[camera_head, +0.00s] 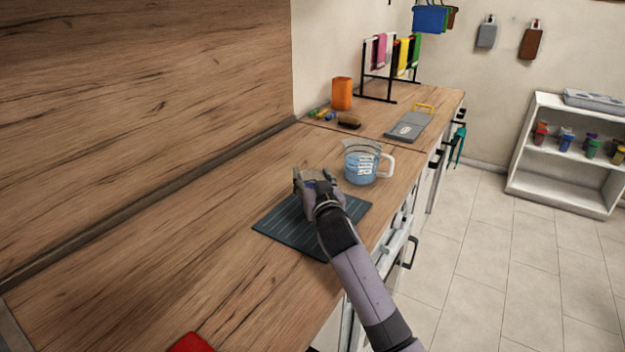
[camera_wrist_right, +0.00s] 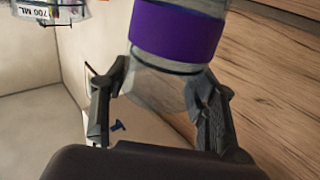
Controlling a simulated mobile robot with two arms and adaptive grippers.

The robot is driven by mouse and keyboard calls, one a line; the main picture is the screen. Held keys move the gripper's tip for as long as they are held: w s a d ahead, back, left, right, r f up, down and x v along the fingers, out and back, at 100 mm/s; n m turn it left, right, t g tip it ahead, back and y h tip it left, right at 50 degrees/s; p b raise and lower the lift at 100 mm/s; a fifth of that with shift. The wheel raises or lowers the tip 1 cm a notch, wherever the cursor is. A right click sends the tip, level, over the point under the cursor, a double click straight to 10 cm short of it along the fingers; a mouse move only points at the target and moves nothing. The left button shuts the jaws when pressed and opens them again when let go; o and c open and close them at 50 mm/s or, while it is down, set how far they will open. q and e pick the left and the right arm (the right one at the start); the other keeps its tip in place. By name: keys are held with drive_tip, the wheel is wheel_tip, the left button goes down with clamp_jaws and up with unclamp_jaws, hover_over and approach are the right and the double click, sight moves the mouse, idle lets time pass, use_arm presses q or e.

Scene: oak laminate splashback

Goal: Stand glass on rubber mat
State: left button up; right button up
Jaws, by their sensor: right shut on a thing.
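The dark ribbed rubber mat (camera_head: 283,225) lies flat on the wooden worktop, partly covered by my right arm. My right gripper (camera_head: 316,182) is over the far part of the mat. In the right wrist view my right gripper (camera_wrist_right: 166,82) is shut on a clear glass with a purple band (camera_wrist_right: 178,36), one finger on each side. The glass is largely hidden behind the gripper in the head view. I cannot tell whether its base touches the mat. My left gripper is not in view.
A measuring jug (camera_head: 361,168) with blue liquid stands just beyond the mat, close to my right gripper. Farther back are an orange cup (camera_head: 342,93), a brush (camera_head: 349,121) and a grey board (camera_head: 408,126). A red object (camera_head: 192,343) lies near. The worktop's left side is clear.

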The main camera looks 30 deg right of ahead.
drive_tip(key=shift+f, duration=0.2)
drive_tip(key=shift+f, duration=0.15)
drive_tip(key=o, duration=1.7)
drive_tip(key=shift+o, duration=0.2)
drive_tip(key=shift+r, duration=0.2)
drive_tip(key=b+v, duration=0.1)
drive_tip(key=v, duration=1.1)
